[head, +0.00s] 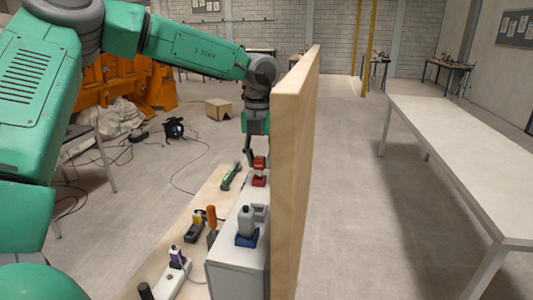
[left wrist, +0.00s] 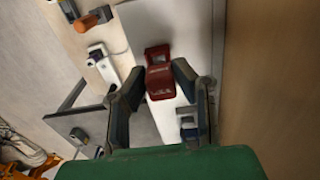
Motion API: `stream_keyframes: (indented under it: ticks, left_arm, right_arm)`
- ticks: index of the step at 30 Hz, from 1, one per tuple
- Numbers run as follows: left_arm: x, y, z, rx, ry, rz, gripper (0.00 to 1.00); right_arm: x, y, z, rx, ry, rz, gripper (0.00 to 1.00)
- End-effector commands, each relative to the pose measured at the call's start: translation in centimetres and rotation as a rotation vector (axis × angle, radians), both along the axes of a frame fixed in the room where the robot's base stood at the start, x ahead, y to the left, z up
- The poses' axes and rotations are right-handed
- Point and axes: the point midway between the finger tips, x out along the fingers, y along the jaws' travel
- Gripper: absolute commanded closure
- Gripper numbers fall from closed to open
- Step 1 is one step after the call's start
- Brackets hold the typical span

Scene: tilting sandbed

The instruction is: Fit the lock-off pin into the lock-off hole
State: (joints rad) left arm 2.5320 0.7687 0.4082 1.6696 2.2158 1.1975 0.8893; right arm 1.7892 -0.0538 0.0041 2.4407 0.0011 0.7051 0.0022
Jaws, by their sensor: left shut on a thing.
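My left gripper (head: 250,157) points down at the far end of the grey box, beside the tall wooden panel. It is shut on a red piece (head: 260,163), which looks like the lock-off pin; this also shows between the fingers in the left wrist view (left wrist: 159,80). A second red part (head: 259,181) sits on the box just below it, perhaps the part with the lock-off hole. In the left wrist view a red frame with a dark opening (left wrist: 157,52) shows just beyond the held piece. I cannot tell whether the two touch. My right gripper is out of view.
The wooden panel (head: 295,170) stands close on the right. On the grey box (head: 236,277) a grey bottle stands in a blue holder (head: 247,238). An orange-handled tool (head: 211,218), a power strip (head: 172,279) and a green tool (head: 231,177) lie along the left board.

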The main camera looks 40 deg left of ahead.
Motion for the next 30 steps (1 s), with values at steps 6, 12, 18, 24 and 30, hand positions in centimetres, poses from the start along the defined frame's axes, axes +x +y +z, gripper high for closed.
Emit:
stream_keyframes:
  ticks: [6,12,18,24,30]
  left_arm:
    - [0.0,-0.5,0.1,0.004,-0.001,-0.001,1.00]
    - [0.0,-1.5,0.4,0.013,0.000,-0.002,1.00]
    - [0.0,-1.5,0.3,0.010,0.000,-0.002,1.00]
    - [-0.1,-1.1,0.1,0.004,0.000,-0.001,1.00]
    - [-0.1,-1.4,0.0,0.002,0.000,-0.001,1.00]
  right_arm:
    - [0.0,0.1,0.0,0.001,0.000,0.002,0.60]
    - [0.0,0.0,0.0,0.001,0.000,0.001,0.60]
    - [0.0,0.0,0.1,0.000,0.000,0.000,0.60]
    - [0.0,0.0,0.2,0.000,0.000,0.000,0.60]
    - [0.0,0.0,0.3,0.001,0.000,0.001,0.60]
